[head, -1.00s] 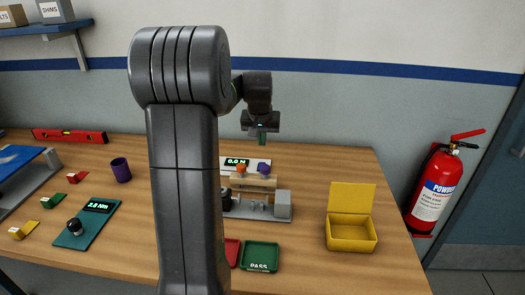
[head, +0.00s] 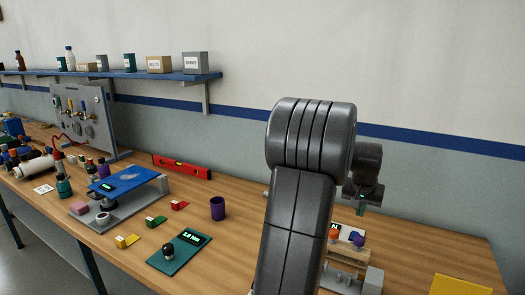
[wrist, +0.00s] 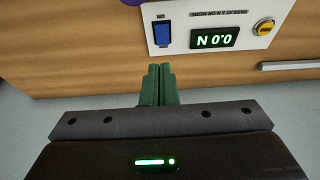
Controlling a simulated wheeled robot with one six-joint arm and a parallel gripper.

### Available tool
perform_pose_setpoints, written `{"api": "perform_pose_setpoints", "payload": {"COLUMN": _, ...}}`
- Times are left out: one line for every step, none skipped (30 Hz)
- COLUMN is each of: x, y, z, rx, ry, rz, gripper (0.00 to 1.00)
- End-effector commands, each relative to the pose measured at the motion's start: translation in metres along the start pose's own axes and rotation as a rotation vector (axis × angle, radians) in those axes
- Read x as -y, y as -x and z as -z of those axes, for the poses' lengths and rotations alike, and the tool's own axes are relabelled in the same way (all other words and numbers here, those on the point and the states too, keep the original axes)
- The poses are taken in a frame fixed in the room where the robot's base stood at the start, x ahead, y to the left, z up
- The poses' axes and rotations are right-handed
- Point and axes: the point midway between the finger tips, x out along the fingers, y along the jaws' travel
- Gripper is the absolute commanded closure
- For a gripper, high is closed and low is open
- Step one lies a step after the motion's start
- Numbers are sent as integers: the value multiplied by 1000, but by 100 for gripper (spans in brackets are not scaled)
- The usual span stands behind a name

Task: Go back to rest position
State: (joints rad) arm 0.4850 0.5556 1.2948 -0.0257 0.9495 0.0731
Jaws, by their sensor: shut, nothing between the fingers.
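My gripper (head: 361,207) hangs above the right part of the workbench in the head view, partly behind my own arm. In the wrist view its green fingers (wrist: 158,84) are together with nothing between them. They are apart from the white control panel (wrist: 208,26), which has a blue switch, a display reading 0.0 N and a yellow button. In the head view the test fixture (head: 352,268) stands below the gripper, with an orange knob and a purple knob on top. My arm hides part of the fixture.
A purple cup (head: 217,208), a teal torque tester (head: 180,251) and small coloured blocks stand left of my arm. A red level (head: 182,167) lies at the back. A blue shelf (head: 140,76) juts from the wall.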

Motion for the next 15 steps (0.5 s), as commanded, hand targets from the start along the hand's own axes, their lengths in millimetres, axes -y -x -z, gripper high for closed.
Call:
{"api": "perform_pose_setpoints", "payload": {"x": 0, "y": -10, "z": -1, "rx": 4, "ry": 0, "rz": 0, "gripper": 100}}
{"api": "perform_pose_setpoints", "payload": {"x": 0, "y": -15, "z": -1, "rx": 5, "ry": 0, "rz": 0, "gripper": 100}}
{"api": "perform_pose_setpoints", "payload": {"x": 0, "y": -23, "z": -1, "rx": 5, "ry": 0, "rz": 0, "gripper": 100}}
{"api": "perform_pose_setpoints", "payload": {"x": 0, "y": -29, "z": -1, "rx": 6, "ry": 0, "rz": 0, "gripper": 100}}
{"api": "perform_pose_setpoints", "payload": {"x": 0, "y": -35, "z": -1, "rx": 6, "ry": 0, "rz": -1, "gripper": 100}}
{"api": "perform_pose_setpoints", "payload": {"x": 0, "y": -43, "z": -1, "rx": 5, "ry": 0, "rz": 0, "gripper": 100}}
{"api": "perform_pose_setpoints", "payload": {"x": 0, "y": -49, "z": -1, "rx": 6, "ry": 0, "rz": -1, "gripper": 100}}
{"api": "perform_pose_setpoints", "payload": {"x": 0, "y": -55, "z": -1, "rx": 5, "ry": 0, "rz": 0, "gripper": 100}}
{"api": "perform_pose_setpoints", "payload": {"x": -1, "y": -61, "z": 3, "rx": 0, "ry": -1, "rz": -1, "gripper": 100}}
{"api": "perform_pose_setpoints", "payload": {"x": -3, "y": -62, "z": 8, "rx": -1, "ry": -2, "rz": -1, "gripper": 100}}
{"api": "perform_pose_setpoints", "payload": {"x": -4, "y": -64, "z": 11, "rx": -1, "ry": -3, "rz": -1, "gripper": 100}}
{"api": "perform_pose_setpoints", "payload": {"x": -5, "y": -66, "z": 15, "rx": 0, "ry": -4, "rz": -1, "gripper": 100}}
{"api": "perform_pose_setpoints", "payload": {"x": -6, "y": -67, "z": 19, "rx": 0, "ry": -4, "rz": -1, "gripper": 100}}
{"api": "perform_pose_setpoints", "payload": {"x": -7, "y": -62, "z": 21, "rx": -1, "ry": -4, "rz": -1, "gripper": 100}}
{"api": "perform_pose_setpoints", "payload": {"x": -6, "y": -48, "z": 21, "rx": -3, "ry": -3, "rz": -1, "gripper": 100}}
